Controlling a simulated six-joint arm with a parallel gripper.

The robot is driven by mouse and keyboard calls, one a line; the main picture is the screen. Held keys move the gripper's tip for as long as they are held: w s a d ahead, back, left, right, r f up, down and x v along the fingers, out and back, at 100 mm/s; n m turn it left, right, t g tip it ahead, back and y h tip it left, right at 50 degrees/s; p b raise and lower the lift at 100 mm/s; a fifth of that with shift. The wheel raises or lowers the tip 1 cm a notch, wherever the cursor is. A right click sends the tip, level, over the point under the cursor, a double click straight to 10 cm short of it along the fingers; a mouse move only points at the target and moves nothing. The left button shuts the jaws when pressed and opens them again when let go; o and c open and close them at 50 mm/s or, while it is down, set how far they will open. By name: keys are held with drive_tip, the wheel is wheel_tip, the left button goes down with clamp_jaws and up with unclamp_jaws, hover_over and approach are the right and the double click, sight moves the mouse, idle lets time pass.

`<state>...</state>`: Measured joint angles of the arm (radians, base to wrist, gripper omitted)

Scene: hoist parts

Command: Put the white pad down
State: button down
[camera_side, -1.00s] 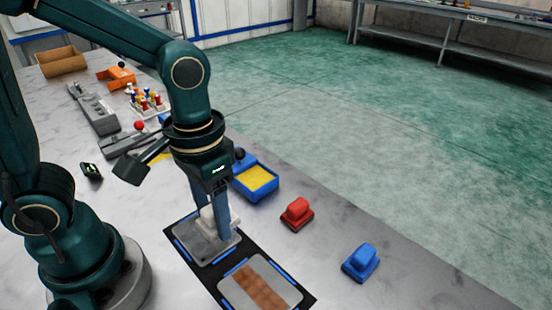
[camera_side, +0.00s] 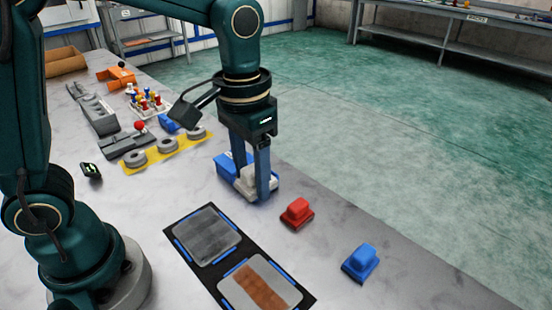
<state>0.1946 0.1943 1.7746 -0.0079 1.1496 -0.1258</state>
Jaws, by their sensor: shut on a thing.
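My gripper (camera_side: 253,184) is shut on the white pad (camera_side: 244,180), which is partly hidden behind the fingers. The pad and fingertips are at the blue tray (camera_side: 224,166), beyond the black mat. The pad covers most of the tray's inside from this view. I cannot tell whether the pad touches the tray or hangs just above it.
The black mat (camera_side: 176,238) holds a dark grey plate (camera_side: 208,236) and a plate with a brown strip (camera_side: 260,287). A red block (camera_side: 297,213) and a blue block (camera_side: 361,262) stand to the right. A yellow strip with grey rings (camera_side: 167,150) lies to the left.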

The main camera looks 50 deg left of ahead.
drive_tip(key=w+a, duration=0.2)
drive_tip(key=w, duration=0.6)
hover_over(324, 243)
drive_tip(key=shift+n, duration=0.4)
wheel_tip(324, 243, down, 8)
drive_tip(key=shift+f, duration=2.15)
